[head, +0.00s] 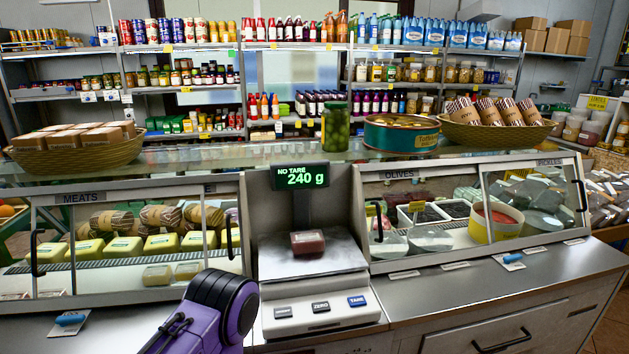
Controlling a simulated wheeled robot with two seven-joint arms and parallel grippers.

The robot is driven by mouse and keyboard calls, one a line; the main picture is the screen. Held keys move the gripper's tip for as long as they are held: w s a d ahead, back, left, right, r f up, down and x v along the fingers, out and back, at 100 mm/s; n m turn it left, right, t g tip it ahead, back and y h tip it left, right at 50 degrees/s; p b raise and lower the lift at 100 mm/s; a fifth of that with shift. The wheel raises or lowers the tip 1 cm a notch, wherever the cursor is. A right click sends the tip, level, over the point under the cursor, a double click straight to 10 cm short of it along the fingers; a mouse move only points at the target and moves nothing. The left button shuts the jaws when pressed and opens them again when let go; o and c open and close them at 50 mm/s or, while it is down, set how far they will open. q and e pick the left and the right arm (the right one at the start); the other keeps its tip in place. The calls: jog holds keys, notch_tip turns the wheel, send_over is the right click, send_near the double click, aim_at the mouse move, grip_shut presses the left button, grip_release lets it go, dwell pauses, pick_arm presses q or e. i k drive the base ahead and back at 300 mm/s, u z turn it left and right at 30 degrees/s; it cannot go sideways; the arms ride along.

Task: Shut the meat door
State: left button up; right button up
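The meat case (82,198) is the left glass case, labelled MEATS. A black vertical handle (34,252) stands at its left end, and a thin upright frame edge (71,252) is just right of it. A second black handle (229,236) is at the case's right end. Clear glass makes it hard to tell how far the meat door stands open. Part of my purple arm rises at bottom centre-left, before the counter, covering the case's lower right. Neither of my grippers can be made out.
A scale (318,312) reading 240 g holds a dark red packet (307,242), right of the meat case. The olives case (399,173) is further right. A blue-handled item (70,320) lies on the counter at left. Baskets and jars stand on top.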

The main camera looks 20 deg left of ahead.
aim_at(198, 187)
jog(key=u, duration=1.9)
jog(key=k, duration=0.5)
jog(key=u, duration=1.75)
jog(key=i, duration=1.45)
jog(key=z, duration=2.55)
